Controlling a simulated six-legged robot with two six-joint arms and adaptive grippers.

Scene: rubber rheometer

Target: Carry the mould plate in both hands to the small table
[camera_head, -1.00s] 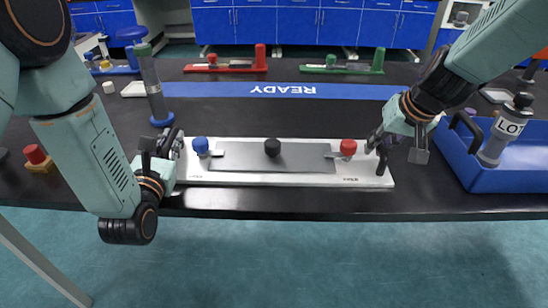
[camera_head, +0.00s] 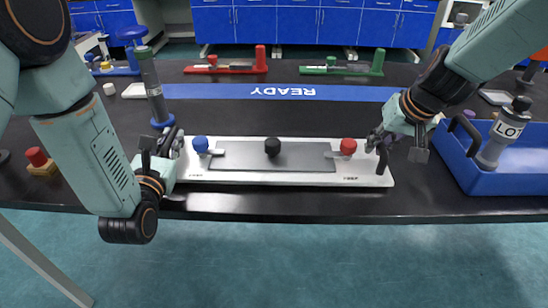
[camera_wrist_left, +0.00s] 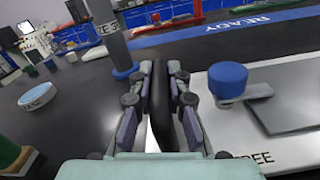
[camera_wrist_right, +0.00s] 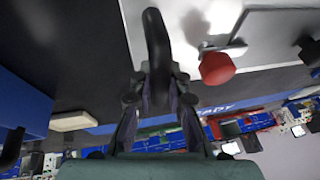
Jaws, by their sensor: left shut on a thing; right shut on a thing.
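The mould plate (camera_head: 330,180) is a long white plate with a grey inset panel and blue, black and red knobs. It lies near the front edge of the dark bench in the head view. My left gripper (camera_head: 166,150) is shut on the dark handle at its left end, and this black handle (camera_wrist_left: 160,105) stands between the fingers in the left wrist view. My right gripper (camera_head: 384,145) is shut on the dark handle at its right end, and that handle (camera_wrist_right: 156,45) shows between the fingers in the right wrist view. I cannot identify the small table.
A blue tray (camera_head: 500,181) with a grey "LO" bottle (camera_head: 507,130) stands right of the plate. A grey cylinder (camera_head: 152,85) stands behind my left gripper. Red (camera_head: 225,68) and green (camera_head: 342,69) fixtures sit farther back, beyond the blue READY strip (camera_head: 285,91).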

